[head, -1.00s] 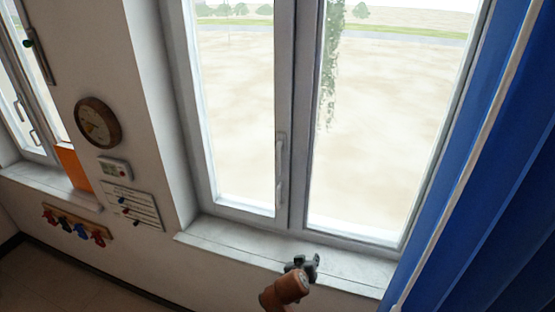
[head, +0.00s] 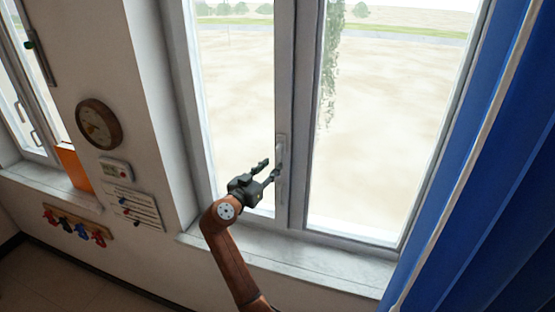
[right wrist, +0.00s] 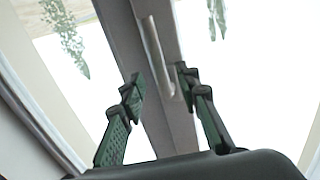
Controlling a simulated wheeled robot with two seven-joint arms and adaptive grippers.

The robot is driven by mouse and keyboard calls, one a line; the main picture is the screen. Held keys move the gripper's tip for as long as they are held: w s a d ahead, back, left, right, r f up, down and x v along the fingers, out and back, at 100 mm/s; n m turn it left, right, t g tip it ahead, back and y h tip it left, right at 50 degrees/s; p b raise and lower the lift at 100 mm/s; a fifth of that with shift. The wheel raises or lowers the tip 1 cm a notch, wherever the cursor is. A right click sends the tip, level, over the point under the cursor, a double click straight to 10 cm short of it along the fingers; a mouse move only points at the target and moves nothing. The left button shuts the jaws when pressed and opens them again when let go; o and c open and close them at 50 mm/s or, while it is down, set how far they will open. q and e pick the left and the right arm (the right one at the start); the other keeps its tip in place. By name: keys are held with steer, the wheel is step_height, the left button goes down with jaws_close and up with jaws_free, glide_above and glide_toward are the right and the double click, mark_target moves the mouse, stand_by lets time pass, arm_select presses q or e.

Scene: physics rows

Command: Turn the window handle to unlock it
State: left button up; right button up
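The white window handle (head: 280,160) sits on the middle frame between the two panes in the head view and points roughly up and down along it. In the right wrist view the handle (right wrist: 158,58) is a pale bar beyond the fingers, between their tips in the picture. My right gripper (head: 268,168) is open at the left of the handle, with its fingers pointing towards it. Its two green fingers also show apart in the right wrist view (right wrist: 160,78). I cannot tell whether a finger touches the handle. My left gripper is not in view.
A window sill (head: 330,262) runs below the window. A blue curtain (head: 480,170) hangs at the right. A round clock (head: 99,123), a small thermostat (head: 115,169) and a row of hooks (head: 72,228) are on the left wall.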

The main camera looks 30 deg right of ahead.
mark_target(277, 161)
steer(key=p+x, duration=0.1)
steer(key=x, duration=0.4)
steer(key=shift+d, duration=0.1)
steer(key=shift+c, duration=0.7)
jaws_close()
